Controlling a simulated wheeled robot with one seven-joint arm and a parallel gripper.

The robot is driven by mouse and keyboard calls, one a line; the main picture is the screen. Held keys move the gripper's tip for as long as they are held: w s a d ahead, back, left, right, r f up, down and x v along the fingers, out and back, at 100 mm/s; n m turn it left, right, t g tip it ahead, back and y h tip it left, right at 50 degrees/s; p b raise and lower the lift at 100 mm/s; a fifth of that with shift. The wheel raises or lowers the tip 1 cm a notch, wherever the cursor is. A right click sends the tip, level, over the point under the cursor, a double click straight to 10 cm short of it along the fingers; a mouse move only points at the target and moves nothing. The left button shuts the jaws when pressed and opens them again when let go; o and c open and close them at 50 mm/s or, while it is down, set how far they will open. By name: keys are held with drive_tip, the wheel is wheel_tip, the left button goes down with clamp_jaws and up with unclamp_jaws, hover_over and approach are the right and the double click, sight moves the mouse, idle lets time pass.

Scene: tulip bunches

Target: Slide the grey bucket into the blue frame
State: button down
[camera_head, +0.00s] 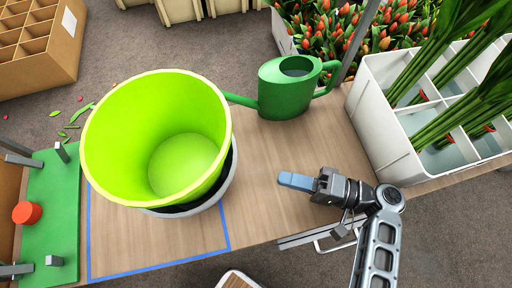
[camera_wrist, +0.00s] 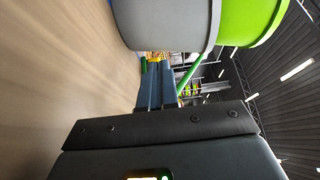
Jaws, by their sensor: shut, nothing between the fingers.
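The grey bucket (camera_head: 225,187) stands on the wooden table with a lime green bucket (camera_head: 185,165) nested in it, which hides most of it in the head view. The blue frame (camera_head: 160,267) is an outline on the table. The buckets cover its far part, and the grey bucket's base is hidden, so I cannot tell how it lies against the far lines. The grey bucket's side also shows in the wrist view (camera_wrist: 165,25), near the fingers. My gripper (camera_head: 284,180) is shut and empty, low over the table to the right of the grey bucket, apart from it.
A green watering can (camera_head: 287,95) stands behind, its spout close to the lime bucket. A white divided crate (camera_head: 375,110) with stems stands at the right. A green board (camera_head: 50,210) with a red knob (camera_head: 27,212) lies left. The table between gripper and buckets is clear.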

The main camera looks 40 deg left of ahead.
drive_tip(key=shift+a+f, duration=0.1)
drive_tip(key=shift+a, duration=0.25)
drive_tip(key=b+x, duration=0.1)
drive_tip(key=x, duration=0.8)
drive_tip(key=shift+s+a, duration=0.15)
drive_tip(key=shift+a, duration=0.05)
drive_tip(key=s+a, duration=0.1)
drive_tip(key=s, duration=0.3)
drive_tip(key=s+a+p, duration=0.1)
drive_tip(key=s+a, duration=0.1)
drive_tip(key=s, duration=0.1)
drive_tip(key=s+a, duration=0.2)
drive_tip(key=s, duration=0.2)
drive_tip(key=shift+s+p, duration=0.35)
